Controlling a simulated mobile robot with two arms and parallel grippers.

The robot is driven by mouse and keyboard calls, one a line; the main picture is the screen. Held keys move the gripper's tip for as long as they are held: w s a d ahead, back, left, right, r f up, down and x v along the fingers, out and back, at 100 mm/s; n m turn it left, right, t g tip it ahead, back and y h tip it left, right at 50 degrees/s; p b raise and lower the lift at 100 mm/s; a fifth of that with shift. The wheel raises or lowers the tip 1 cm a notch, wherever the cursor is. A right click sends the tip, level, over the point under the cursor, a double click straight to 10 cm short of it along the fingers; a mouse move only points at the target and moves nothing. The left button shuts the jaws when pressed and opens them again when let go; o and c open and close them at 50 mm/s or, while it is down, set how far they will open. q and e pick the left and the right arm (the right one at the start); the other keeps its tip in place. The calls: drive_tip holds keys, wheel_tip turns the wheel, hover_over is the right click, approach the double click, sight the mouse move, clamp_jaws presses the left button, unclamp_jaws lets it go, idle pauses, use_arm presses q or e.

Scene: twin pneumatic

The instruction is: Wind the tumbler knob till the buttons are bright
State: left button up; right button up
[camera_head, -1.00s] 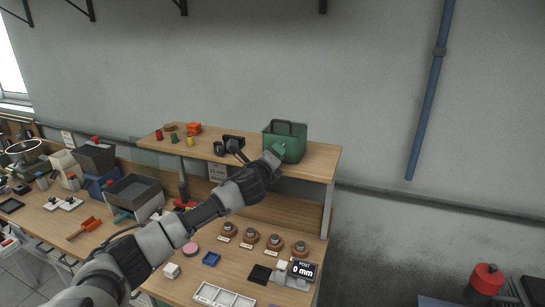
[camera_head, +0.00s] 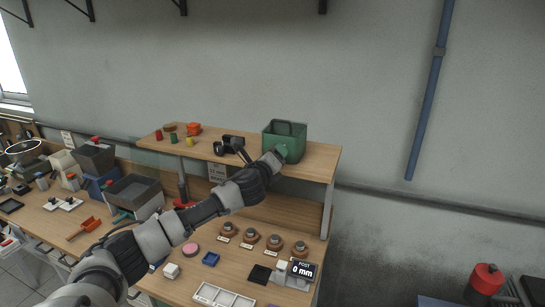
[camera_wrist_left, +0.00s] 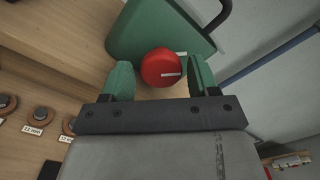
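The green tumbler (camera_head: 285,129) stands on the right part of the raised wooden shelf. Its body also fills the top of the left wrist view (camera_wrist_left: 150,30). A round red knob (camera_wrist_left: 161,67) with a small pale label is on its side; in the head view my gripper hides it. My left gripper (camera_head: 279,153) is at the tumbler's front. In the left wrist view its green fingers (camera_wrist_left: 161,80) stand apart on either side of the knob, with a narrow gap to each side. No buttons can be made out. My right gripper is not in view.
The wooden shelf (camera_head: 318,160) also holds small coloured pieces and black items left of the tumbler. Below, the bench carries several round brown parts with labels (camera_head: 275,242), a display reading 0 mm (camera_head: 302,269) and a white tray (camera_head: 224,296). The wall is behind.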

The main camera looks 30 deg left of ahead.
use_arm(q)
drive_tip(key=shift+o, duration=0.8)
drive_tip(key=b+v, duration=0.4)
drive_tip(key=v, duration=0.6)
drive_tip(key=shift+s, duration=0.35)
drive_tip(key=shift+d, duration=0.15)
